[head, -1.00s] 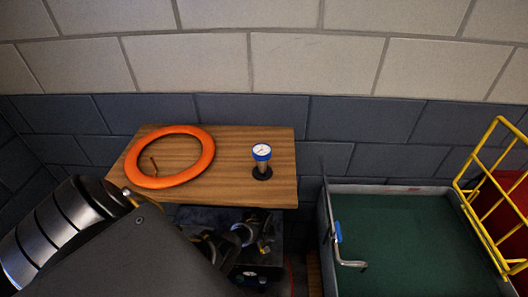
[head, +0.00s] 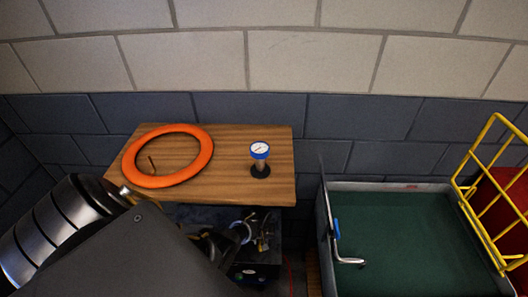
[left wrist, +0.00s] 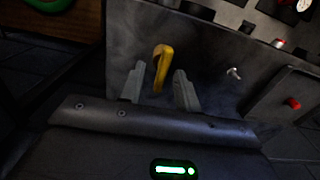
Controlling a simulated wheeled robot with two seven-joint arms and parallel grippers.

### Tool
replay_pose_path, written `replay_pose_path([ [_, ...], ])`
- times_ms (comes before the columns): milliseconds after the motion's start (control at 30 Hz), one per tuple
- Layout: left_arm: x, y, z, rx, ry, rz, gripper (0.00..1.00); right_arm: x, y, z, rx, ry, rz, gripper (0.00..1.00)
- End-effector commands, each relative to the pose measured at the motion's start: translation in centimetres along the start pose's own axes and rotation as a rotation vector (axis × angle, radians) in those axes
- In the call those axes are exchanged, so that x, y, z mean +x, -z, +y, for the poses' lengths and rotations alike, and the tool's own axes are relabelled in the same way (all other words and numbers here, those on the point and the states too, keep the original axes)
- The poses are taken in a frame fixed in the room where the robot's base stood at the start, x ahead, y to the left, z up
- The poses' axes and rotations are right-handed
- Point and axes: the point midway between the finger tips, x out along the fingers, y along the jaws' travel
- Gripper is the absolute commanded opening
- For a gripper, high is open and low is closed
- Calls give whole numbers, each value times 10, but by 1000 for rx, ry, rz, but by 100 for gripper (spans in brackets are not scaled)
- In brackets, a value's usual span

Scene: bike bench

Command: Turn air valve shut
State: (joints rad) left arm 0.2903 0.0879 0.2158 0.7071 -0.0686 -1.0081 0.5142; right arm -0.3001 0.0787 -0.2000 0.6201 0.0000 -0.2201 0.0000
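A yellow lever handle (left wrist: 161,66), which looks like the air valve's handle, stands out from a dark grey panel (left wrist: 208,55) in the left wrist view. My left gripper (left wrist: 159,88) is open, with one finger on each side of the lever's lower part. I cannot tell whether either finger touches it. In the head view my left arm covers much of the dark machine (head: 258,270) below the wooden shelf, and the lever is hard to make out there. My right gripper is in neither view.
A green-floored bin (head: 400,230) and a yellow wire rack (head: 480,165) stand at right. A red knob (left wrist: 293,104) sits right of the lever.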

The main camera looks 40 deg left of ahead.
Motion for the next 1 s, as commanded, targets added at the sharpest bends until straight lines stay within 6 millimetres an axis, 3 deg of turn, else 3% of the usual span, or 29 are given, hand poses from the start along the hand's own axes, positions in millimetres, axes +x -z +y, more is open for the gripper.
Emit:
replay_pose_path([
  [167, -11, 0, 0, 0, 0, 1, 33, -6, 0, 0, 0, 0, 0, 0],
  [433, -60, 0, 0, 0, -1, 4, 33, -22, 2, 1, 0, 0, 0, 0],
  [700, -98, 0, 3, 0, -2, 3, 33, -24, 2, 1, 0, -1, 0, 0],
  [1000, -110, 0, 2, 0, -1, 0, 33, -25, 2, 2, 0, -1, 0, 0],
])
